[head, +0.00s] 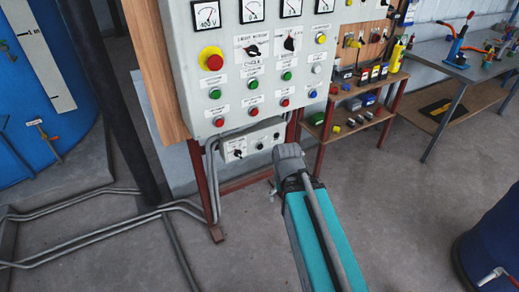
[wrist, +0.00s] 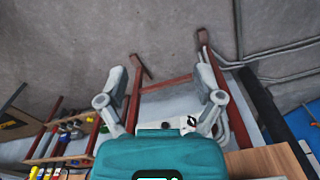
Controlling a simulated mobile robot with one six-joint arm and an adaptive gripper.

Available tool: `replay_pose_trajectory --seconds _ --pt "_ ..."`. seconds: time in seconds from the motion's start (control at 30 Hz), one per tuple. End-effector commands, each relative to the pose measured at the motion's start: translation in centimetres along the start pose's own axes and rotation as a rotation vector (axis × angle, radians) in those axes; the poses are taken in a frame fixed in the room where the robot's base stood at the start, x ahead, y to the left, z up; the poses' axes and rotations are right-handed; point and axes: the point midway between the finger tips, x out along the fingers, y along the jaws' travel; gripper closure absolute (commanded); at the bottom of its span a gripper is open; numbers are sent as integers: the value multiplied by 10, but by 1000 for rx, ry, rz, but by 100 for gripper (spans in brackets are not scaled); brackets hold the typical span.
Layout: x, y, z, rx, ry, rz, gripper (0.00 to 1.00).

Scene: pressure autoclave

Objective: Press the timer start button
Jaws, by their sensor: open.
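The grey control panel (head: 250,70) stands in front of me, with rows of green, red, white and blue buttons and small labels I cannot read. Below it a small white box (head: 254,142) carries a black knob (head: 238,153) and small dark round controls (head: 260,146). Which one is the timer start button I cannot tell.
A red emergency knob (head: 211,58) sticks out at the panel's left. Red frame legs (head: 204,190) and grey pipes (head: 110,230) are near the floor. A shelf (head: 345,125) with small parts stands right, a workbench (head: 450,65) farther right, a blue drum (head: 490,250) lower right.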

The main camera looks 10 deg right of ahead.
Motion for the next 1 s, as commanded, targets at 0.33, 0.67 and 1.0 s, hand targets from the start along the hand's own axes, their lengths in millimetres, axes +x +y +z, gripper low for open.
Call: replay_pose_trajectory --seconds 0.33,0.67,1.0 --pt "0 0 0 0 0 0 93" --pt "0 0 0 0 0 0 100" --pt "0 0 0 0 0 0 100"
